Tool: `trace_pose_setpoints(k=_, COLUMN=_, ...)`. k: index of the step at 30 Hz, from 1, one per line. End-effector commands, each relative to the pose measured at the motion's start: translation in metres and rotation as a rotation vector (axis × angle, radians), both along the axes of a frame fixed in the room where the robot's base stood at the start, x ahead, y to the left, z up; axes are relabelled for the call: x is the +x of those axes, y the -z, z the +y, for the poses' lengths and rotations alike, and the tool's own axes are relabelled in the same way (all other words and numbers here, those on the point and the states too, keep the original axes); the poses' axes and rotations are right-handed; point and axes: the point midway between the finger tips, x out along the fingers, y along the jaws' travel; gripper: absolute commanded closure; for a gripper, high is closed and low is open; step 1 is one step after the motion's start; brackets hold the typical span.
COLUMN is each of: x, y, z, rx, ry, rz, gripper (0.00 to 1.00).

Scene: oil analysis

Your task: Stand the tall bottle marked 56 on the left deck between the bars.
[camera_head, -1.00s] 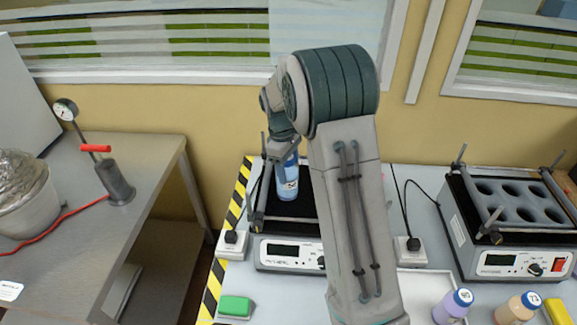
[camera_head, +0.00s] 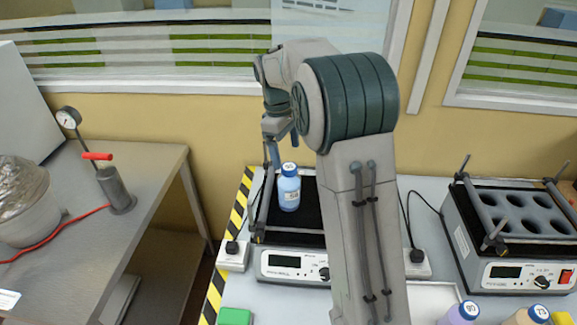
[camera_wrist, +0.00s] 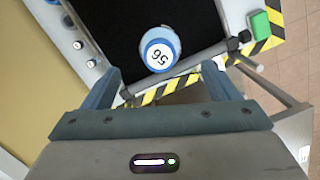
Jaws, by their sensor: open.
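The tall bottle marked 56 (camera_head: 289,188), blue with a white cap and label, stands upright on the black deck of the left shaker (camera_head: 312,216), between its side bars. In the wrist view the bottle's cap (camera_wrist: 160,56) shows the number 56, close to a bar (camera_wrist: 190,64). My arm hides the right part of the left shaker.
The right shaker (camera_head: 520,220) has a rack with several empty holes. Two capped bottles stand at the front right, one purple (camera_head: 460,314) and one orange (camera_head: 530,316). A green block (camera_head: 235,316) lies at the front left. A steel table (camera_head: 150,165) stands at the left.

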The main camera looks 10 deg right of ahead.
Motion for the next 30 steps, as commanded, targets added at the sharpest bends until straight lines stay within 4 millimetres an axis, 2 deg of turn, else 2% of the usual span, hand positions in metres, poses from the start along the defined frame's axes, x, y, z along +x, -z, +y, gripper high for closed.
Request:
trace_pose_setpoints(k=3, x=0.002, y=-0.015, z=0.002, rx=-0.001, ry=0.000, rz=-0.001, gripper=0.18)
trace_pose_setpoints(k=7, x=0.001, y=-0.026, z=0.002, rx=0.000, ry=0.006, rz=-0.003, gripper=0.18)
trace_pose_setpoints(k=11, x=-0.016, y=-0.038, z=0.001, rx=0.006, ry=0.051, rz=-0.033, gripper=0.18)
trace_pose_setpoints(k=14, x=-0.042, y=-0.051, z=-0.002, rx=0.017, ry=0.126, rz=-0.077, gripper=0.18)
trace_pose_setpoints(k=21, x=-0.124, y=-0.067, z=-0.007, rx=0.059, ry=0.356, rz=-0.199, gripper=0.18)
trace_pose_setpoints(k=26, x=-0.179, y=-0.065, z=-0.008, rx=0.097, ry=0.511, rz=-0.277, gripper=0.18)
trace_pose_setpoints(k=30, x=-0.226, y=-0.053, z=-0.009, rx=0.133, ry=0.644, rz=-0.340, gripper=0.18)
